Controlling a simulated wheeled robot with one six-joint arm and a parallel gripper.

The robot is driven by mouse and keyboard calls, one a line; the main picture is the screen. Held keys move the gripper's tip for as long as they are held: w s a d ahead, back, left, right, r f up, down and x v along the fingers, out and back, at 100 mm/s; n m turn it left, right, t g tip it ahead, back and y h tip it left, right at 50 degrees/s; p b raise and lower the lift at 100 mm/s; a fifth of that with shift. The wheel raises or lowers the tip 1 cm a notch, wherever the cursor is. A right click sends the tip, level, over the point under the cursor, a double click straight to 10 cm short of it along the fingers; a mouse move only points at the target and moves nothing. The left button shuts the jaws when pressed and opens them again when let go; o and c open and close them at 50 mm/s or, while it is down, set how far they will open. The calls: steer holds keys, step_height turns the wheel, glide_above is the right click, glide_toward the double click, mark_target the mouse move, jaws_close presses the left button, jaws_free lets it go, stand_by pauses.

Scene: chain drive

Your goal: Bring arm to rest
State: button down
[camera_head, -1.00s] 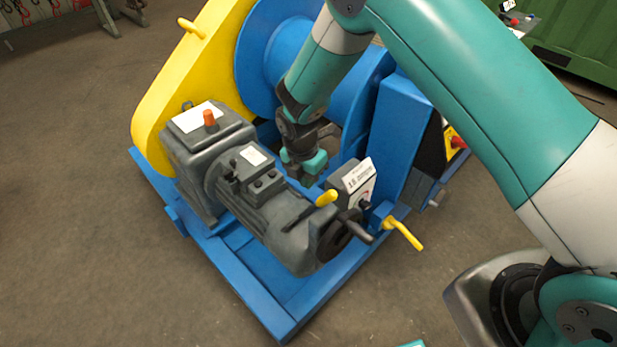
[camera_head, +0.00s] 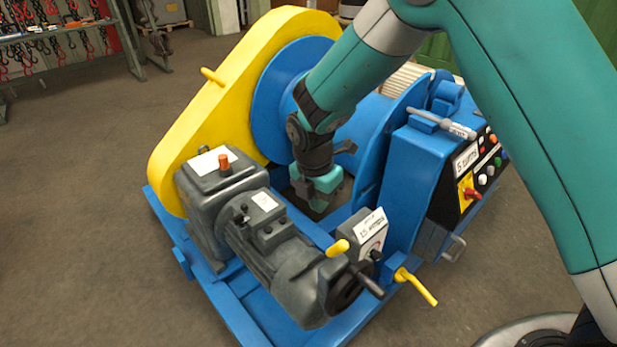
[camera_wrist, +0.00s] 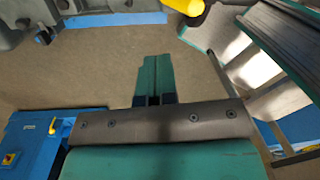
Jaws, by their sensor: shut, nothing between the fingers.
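My gripper (camera_head: 321,203) is shut and empty. It hangs from my teal arm, pointing down, in front of the blue drum (camera_head: 292,92) and behind the grey motor (camera_head: 275,235) in the head view. In the wrist view its teal fingers (camera_wrist: 153,78) lie side by side with only a thin line between them, over bare floor. The head view does not show clearly whether the fingers touch the machine.
The yellow chain guard (camera_head: 235,90) stands left of the drum. A small dial box (camera_head: 368,237) and yellow lever (camera_head: 418,287) are at the front right. A control panel (camera_head: 478,175) is on the blue housing. Open floor (camera_head: 80,220) lies to the left.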

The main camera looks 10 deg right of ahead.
steer(key=s+d+r+m+y+p, duration=0.1)
steer(key=s+r+m, duration=0.3)
steer(key=r, duration=0.3)
steer(key=s+d+r+m+y+p, duration=0.1)
steer(key=s+r+m+y, duration=0.1)
steer(key=s+r+m, duration=0.45)
steer(key=s+d+r+m+y+p, duration=0.1)
steer(key=s+r+m+y, duration=0.1)
steer(key=s+r+m, duration=0.7)
steer(key=s+r, duration=0.1)
steer(key=s, duration=0.4)
steer(key=shift+r, duration=0.1)
